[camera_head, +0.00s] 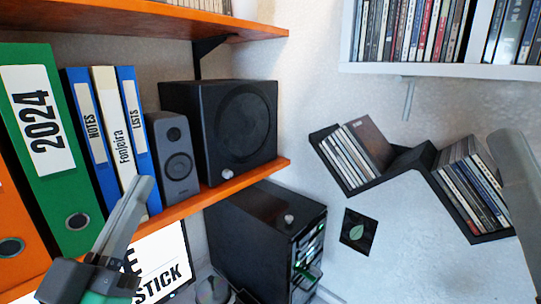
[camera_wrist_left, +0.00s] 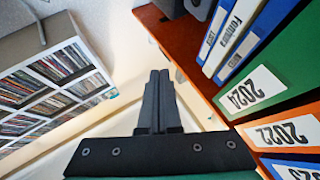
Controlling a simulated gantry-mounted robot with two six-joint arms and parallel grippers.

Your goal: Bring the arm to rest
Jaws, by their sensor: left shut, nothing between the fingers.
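My left gripper (camera_head: 143,187) comes in at the lower left of the head view. Its grey fingers point up and lie together, with nothing between them. It appears in front of the binders and the lower orange shelf. In the left wrist view the two fingers (camera_wrist_left: 159,78) stand side by side, shut and empty. A smooth grey shape crosses the right edge of the head view; I cannot tell which part it is. No right gripper fingers show.
The orange shelf (camera_head: 238,180) holds binders such as the green one (camera_head: 75,215), a small speaker (camera_head: 176,160) and a large black speaker (camera_head: 200,105). Below are a black computer tower (camera_head: 245,235) and a screen (camera_head: 172,250). A zigzag black rack (camera_head: 405,160) holds discs on the wall.

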